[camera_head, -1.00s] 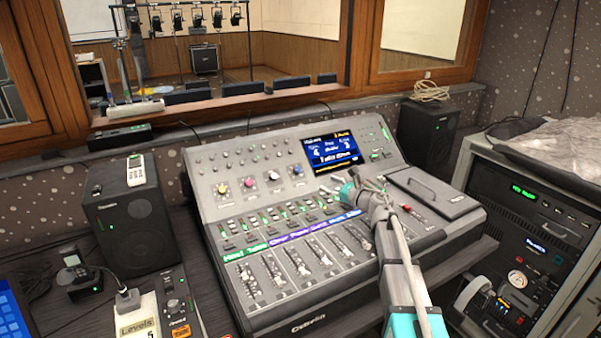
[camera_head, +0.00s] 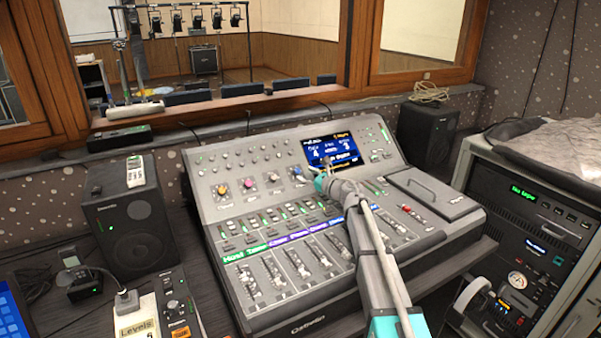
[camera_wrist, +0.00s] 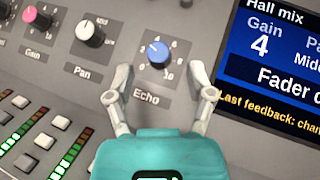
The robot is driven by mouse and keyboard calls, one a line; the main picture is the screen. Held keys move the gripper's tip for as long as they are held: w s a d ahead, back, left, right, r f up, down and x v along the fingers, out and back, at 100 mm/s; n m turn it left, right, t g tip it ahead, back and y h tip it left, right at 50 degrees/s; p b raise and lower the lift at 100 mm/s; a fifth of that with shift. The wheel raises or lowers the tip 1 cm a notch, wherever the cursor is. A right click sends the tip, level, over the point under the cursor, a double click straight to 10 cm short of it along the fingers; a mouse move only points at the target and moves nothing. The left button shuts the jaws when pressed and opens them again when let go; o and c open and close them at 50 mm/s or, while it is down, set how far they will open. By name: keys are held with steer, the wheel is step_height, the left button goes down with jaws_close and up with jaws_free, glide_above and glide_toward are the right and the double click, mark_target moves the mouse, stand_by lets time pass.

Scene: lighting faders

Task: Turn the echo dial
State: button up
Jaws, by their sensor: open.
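The echo dial is a round blue knob (camera_wrist: 158,54) with a printed scale around it and the label "Echo" below. In the head view it is the small blue knob (camera_head: 297,170) left of the mixer's screen. My gripper (camera_wrist: 159,88) is open in the wrist view, its two grey fingers spread to the lower left and lower right of the dial, with the dial beyond the tips. No finger visibly grips it. In the head view my gripper (camera_head: 316,171) is over the mixer's upper panel, just right of the dial; its fingertips are small there.
A white pan knob (camera_wrist: 89,33) and a pink gain knob (camera_wrist: 37,17) sit left of the dial. The mixer's screen (camera_wrist: 280,50) is close on the right, reading "Hall mix". Buttons and level lights lie lower left. Faders (camera_head: 298,263) fill the mixer's front.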

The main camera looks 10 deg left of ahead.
mark_target(299, 171)
steer(key=shift+x, duration=1.9)
steer(key=shift+c, duration=0.2)
jaws_close()
steer(key=shift+d, duration=0.1)
